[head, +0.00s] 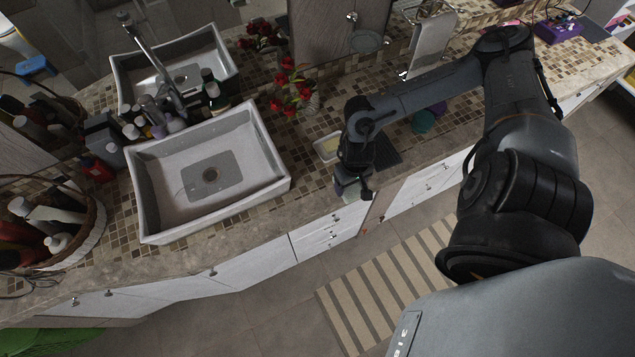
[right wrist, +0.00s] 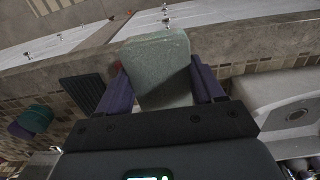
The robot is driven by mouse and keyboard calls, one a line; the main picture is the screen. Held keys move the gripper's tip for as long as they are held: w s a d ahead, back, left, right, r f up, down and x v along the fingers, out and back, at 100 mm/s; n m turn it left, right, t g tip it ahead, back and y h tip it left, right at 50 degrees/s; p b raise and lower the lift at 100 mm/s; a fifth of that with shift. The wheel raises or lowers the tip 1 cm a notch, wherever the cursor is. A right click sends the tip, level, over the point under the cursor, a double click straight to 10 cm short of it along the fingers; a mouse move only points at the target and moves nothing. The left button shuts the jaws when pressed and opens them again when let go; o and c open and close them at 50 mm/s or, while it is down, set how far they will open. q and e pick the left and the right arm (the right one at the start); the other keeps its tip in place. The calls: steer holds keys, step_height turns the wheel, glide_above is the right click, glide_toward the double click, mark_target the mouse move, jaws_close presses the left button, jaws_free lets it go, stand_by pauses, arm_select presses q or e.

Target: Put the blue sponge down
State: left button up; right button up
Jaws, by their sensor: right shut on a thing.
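My left gripper is not in view.
A dark ribbed mat (head: 387,153) lies on the counter (head: 300,203) beside the gripper, with teal and purple round things (head: 425,121) behind it. A pale dish (head: 326,149) and red flowers (head: 290,90) stand left of my arm. A white sink (head: 270,185) is farther left.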

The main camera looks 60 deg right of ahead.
steer(key=shift+s+f, duration=0.25)
steer(key=shift+s, duration=0.05)
steer(key=shift+w+f, duration=0.15)
steer(key=shift+f, duration=0.1)
glide_above(318, 191)
step_height(318, 191, down, 6)
steer(key=shift+f+b, duration=0.25)
steer(key=shift+b, duration=0.2)
steer(key=shift+f, duration=1.9)
steer(key=shift+d+f, duration=0.1)
steer(key=shift+f, duration=0.05)
steer(key=shift+f, duration=0.1)
steer(key=o, duration=0.9)
steer(key=shift+o, duration=0.2)
